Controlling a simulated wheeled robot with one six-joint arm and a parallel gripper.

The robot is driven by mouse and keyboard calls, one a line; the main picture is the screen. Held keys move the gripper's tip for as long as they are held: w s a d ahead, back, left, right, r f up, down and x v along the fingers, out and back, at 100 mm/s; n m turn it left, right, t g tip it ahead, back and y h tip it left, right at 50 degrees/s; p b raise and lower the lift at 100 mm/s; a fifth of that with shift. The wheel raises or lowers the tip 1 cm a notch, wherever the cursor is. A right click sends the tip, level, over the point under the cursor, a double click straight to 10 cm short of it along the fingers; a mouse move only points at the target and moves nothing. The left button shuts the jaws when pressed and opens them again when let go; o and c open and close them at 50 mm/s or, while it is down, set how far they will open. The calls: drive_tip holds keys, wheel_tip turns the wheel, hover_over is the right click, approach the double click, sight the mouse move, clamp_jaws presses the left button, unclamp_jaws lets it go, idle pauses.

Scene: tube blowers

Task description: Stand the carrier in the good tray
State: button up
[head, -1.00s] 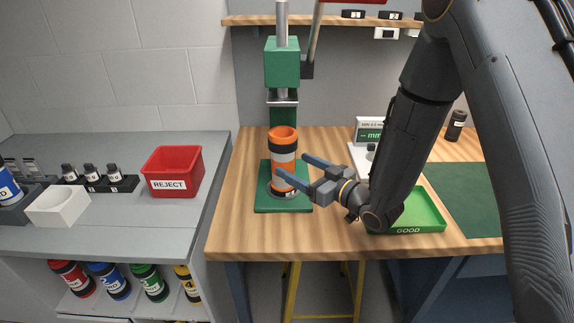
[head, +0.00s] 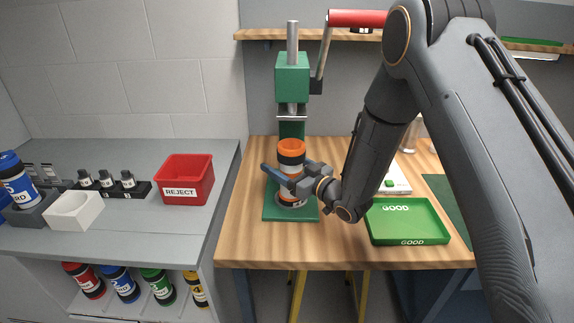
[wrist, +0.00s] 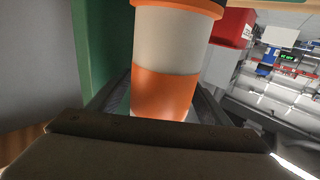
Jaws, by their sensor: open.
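The carrier (head: 291,152) is an orange cylinder with a grey band and dark rings. It stands upright on the green base of the press, under the ram. My gripper (head: 284,176) is open at the carrier's lower half, with its fingers to either side. In the wrist view the carrier (wrist: 165,65) stands between the two fingers, close in front of the palm; I cannot tell whether either finger touches it. The green good tray (head: 408,226) lies on the wooden bench to the right and looks empty.
The green press (head: 292,75) rises behind the carrier, its red-gripped lever (head: 357,19) above. A red reject bin (head: 184,180) and a white box (head: 75,210) stand on the grey counter at left. Bare bench lies between the press base and the good tray.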

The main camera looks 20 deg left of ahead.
sight(282, 155)
drive_tip(key=c, duration=1.4)
drive_tip(key=shift+r+p, duration=0.65)
drive_tip(key=shift+r, duration=0.9)
drive_tip(key=shift+s, duration=0.1)
drive_tip(key=shift+s+d+p, duration=0.55)
drive_tip(key=shift+s, duration=1.85)
drive_tip(key=shift+s+d+p, duration=0.55)
drive_tip(key=shift+s+d, duration=0.05)
drive_tip(key=shift+s, duration=1.8)
drive_tip(key=shift+s+d+p, duration=0.55)
drive_tip(key=shift+s, duration=1.85)
